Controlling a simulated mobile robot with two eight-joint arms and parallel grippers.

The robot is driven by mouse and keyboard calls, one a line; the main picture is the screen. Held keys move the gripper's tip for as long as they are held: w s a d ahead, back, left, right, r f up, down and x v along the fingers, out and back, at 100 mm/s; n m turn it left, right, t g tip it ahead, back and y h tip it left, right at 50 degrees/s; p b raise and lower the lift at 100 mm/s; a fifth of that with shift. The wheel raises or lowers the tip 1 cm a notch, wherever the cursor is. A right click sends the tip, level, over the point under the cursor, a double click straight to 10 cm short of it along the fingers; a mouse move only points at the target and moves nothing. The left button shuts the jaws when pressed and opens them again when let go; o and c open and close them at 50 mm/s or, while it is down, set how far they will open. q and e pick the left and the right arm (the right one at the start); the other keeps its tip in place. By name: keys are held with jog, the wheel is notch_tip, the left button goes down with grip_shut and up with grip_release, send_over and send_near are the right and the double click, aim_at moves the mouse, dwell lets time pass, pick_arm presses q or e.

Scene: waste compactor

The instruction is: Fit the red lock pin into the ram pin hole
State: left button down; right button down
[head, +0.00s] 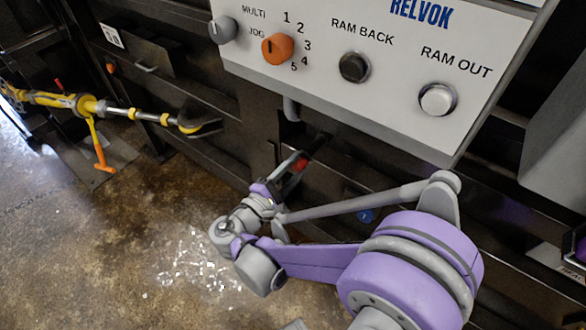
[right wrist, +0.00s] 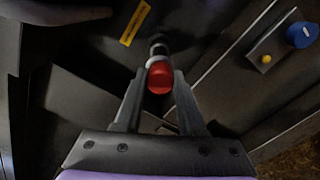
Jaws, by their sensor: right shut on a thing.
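My right gripper (head: 299,165) reaches low to the dark machine front, under the control panel. In the right wrist view the right gripper (right wrist: 159,88) is shut on the red lock pin (right wrist: 160,76), with the red end between its fingertips. The pin's grey and dark shank (right wrist: 158,48) points away from me toward dark metal. In the head view the red of the pin (head: 301,163) shows at the fingertips. I cannot make out the ram pin hole, or whether the pin's tip is in it. My left gripper is not in view.
The grey control panel (head: 390,100) overhangs the gripper, with an orange knob (head: 277,49) and push buttons. A blue knob (right wrist: 301,35) and a yellow label (right wrist: 134,23) are near the pin. The floor (head: 110,250) is open, with scattered scraps.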

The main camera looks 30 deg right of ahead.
aim_at(311, 151)
jog(key=shift+x, duration=3.6)
jog(key=shift+r, duration=0.1)
jog(key=shift+c, duration=2.1)
grip_release()
jog(key=shift+c, duration=0.4)
jog(key=shift+v, duration=3.55)
